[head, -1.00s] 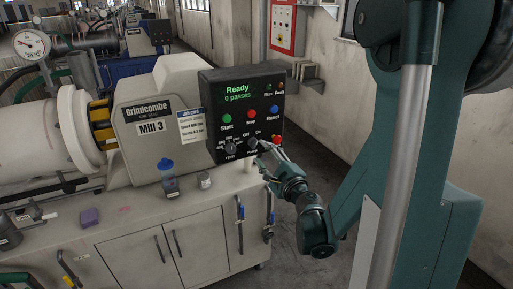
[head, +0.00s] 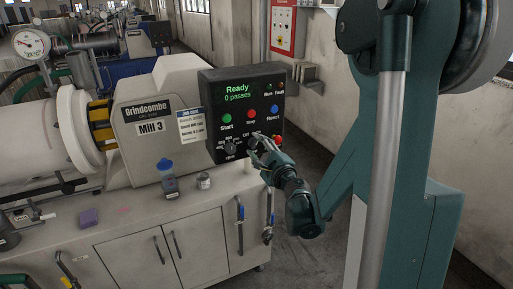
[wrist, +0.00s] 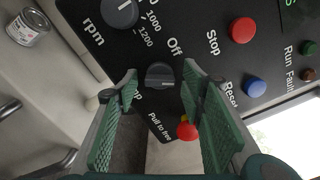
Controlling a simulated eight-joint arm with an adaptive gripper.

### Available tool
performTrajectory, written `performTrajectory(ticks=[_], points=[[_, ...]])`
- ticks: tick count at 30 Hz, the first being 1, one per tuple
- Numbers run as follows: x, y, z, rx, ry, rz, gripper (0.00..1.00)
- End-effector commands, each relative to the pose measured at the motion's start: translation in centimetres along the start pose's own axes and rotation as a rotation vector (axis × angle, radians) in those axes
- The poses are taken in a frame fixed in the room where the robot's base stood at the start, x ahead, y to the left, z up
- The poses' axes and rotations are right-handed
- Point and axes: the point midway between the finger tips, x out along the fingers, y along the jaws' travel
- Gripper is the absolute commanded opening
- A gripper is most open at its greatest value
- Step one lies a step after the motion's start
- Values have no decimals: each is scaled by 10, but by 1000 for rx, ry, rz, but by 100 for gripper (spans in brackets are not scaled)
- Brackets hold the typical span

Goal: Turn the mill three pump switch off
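The pump switch is a dark rotary knob (wrist: 160,75) on the black control panel (head: 210,85) of Mill 3. In the wrist view the word "Off" is readable beside it; the Pump label is partly covered by a finger. I cannot tell clearly which way its pointer stands. My gripper (head: 259,143) is at the lower right of the panel in the head view and hides most of the knob there. In the wrist view its two green fingers are apart, one on each side of the knob; contact is not clear.
The rpm knob (wrist: 119,12) is close by. A red pull-to-free button (wrist: 187,131) sits just below the pump switch. Stop (wrist: 242,30) and Reset (wrist: 254,87) buttons are to the right. The screen (head: 237,92) reads "Ready, 0 passes".

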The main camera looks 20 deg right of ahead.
Motion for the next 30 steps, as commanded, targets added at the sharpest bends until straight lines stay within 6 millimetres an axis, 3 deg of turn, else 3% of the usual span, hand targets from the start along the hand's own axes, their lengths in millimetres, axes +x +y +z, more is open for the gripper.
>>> performTrajectory(ticks=[1,6,20,30], points=[[0,0,0,0,0,0,35],[0,0,0,0,0,0,13],[0,0,0,-52,0,0,13],[0,1,0,-259,0,0,13]])
